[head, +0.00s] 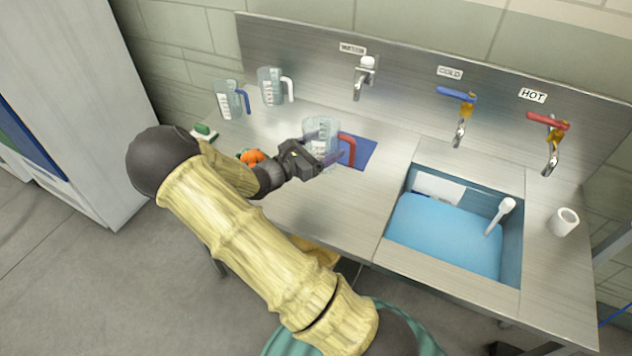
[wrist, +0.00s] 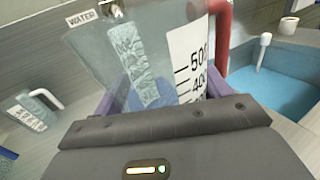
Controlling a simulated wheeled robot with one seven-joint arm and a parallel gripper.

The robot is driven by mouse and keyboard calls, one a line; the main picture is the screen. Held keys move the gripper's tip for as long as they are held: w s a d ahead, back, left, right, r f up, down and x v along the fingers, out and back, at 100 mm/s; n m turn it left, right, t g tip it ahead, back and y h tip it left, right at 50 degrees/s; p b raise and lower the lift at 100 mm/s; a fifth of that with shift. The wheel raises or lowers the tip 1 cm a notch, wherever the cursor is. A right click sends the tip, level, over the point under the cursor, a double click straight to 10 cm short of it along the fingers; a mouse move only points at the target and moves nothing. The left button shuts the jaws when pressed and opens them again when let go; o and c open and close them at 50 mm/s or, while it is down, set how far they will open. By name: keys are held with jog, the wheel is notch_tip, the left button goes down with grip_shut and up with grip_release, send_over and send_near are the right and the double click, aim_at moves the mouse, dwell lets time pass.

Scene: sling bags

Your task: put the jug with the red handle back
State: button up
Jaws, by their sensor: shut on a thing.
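The jug with the red handle (head: 320,140) is clear, with white measuring marks, and stands upright at the left part of a blue mat (head: 363,153) on the steel counter. Its red handle (head: 347,146) points right. My gripper (head: 325,150) reaches in from the left, its purple fingers on either side of the jug, shut on its body. In the wrist view the jug (wrist: 185,50) fills the middle, right in front of the gripper. I cannot tell whether its base touches the mat.
A jug with a blue handle (head: 230,100) and one with a white handle (head: 272,87) stand at the back left. Near my wrist are an orange object (head: 252,156) and a green-topped sponge or brush (head: 203,132). A sink of blue water (head: 445,235) and a white cup (head: 564,222) are right. Taps line the back wall.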

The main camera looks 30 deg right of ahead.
jog(key=shift+w, duration=0.15)
jog(key=shift+s+d, duration=0.1)
jog(key=shift+s, duration=0.4)
notch_tip(320, 180, down, 5)
jog(key=shift+d+f+p, duration=0.1)
jog(key=shift+p, duration=0.3)
jog(key=shift+w+f, duration=0.1)
jog(key=shift+f, duration=0.4)
jog(key=shift+f+p, duration=0.3)
jog(key=shift+f, duration=1.6)
jog(key=shift+f, duration=0.2)
